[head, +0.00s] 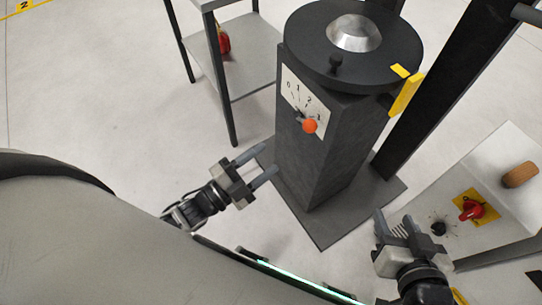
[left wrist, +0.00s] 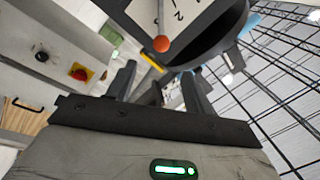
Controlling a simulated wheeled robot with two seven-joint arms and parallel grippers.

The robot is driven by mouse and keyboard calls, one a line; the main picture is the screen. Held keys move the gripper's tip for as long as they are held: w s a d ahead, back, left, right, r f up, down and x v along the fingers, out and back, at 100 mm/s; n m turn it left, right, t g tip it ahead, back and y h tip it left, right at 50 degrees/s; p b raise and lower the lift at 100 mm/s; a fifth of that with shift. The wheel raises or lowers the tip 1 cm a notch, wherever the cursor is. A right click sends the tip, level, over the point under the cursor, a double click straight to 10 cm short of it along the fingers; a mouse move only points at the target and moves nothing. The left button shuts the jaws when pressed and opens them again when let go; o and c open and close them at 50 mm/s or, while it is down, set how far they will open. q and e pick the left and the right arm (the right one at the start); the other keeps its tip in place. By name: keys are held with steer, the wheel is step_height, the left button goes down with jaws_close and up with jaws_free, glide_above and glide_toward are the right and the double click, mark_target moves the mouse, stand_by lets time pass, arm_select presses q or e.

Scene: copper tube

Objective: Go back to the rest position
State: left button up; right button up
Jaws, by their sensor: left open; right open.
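My left gripper (head: 264,167) is open and empty, in front of the dark pedestal and apart from it. Its two fingers also show in the left wrist view (left wrist: 158,85), with nothing between them. My right gripper (head: 409,222) is open and empty at the lower right, in front of the white control box and to the right of the pedestal's base plate. No copper tube can be made out in either view.
A dark pedestal (head: 318,160) carries a round top with a metal dome (head: 354,33), a dial and an orange knob (head: 310,126). A control box (head: 500,165) with a red switch (head: 471,209) stands right. A grey shelf (head: 245,60) stands behind. Floor at left is clear.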

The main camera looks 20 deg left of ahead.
arm_select(q)
steer(key=shift+s+a+f, duration=0.1)
steer(key=shift+s+a, duration=0.3)
steer(key=shift+s, duration=0.2)
arm_select(e)
steer(key=shift+s+a+r, duration=0.1)
steer(key=shift+s, duration=0.2)
